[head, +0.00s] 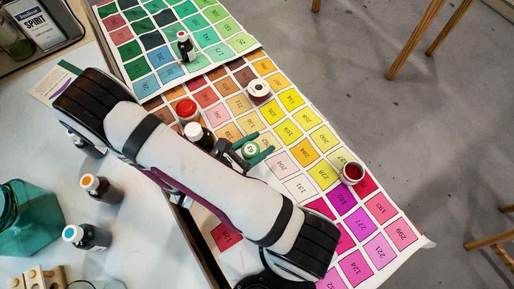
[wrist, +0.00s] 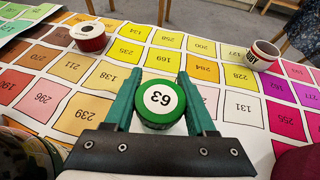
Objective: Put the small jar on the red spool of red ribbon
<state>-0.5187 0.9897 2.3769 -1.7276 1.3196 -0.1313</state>
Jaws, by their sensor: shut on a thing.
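The small jar (head: 250,149) has a green lid with a white disc marked 63. My gripper (head: 256,151), with teal fingers, is shut on it; the jar (wrist: 160,102) sits between the fingers in the wrist view. Its lower part is mostly hidden, so I cannot tell whether it touches the chart. The red spool of red ribbon (head: 259,90), with a white top and a dark centre hole, stands upright on the colour chart. In the wrist view the spool (wrist: 89,38) is at upper left, apart from the jar and beyond my fingertips.
A small cup (head: 352,173) with dark red inside stands on the chart at right. A red-lidded jar (head: 187,109) and a white-capped bottle (head: 198,134) stand left of the spool. A dark bottle (head: 185,46) stands farther back. Chart squares between jar and spool are clear.

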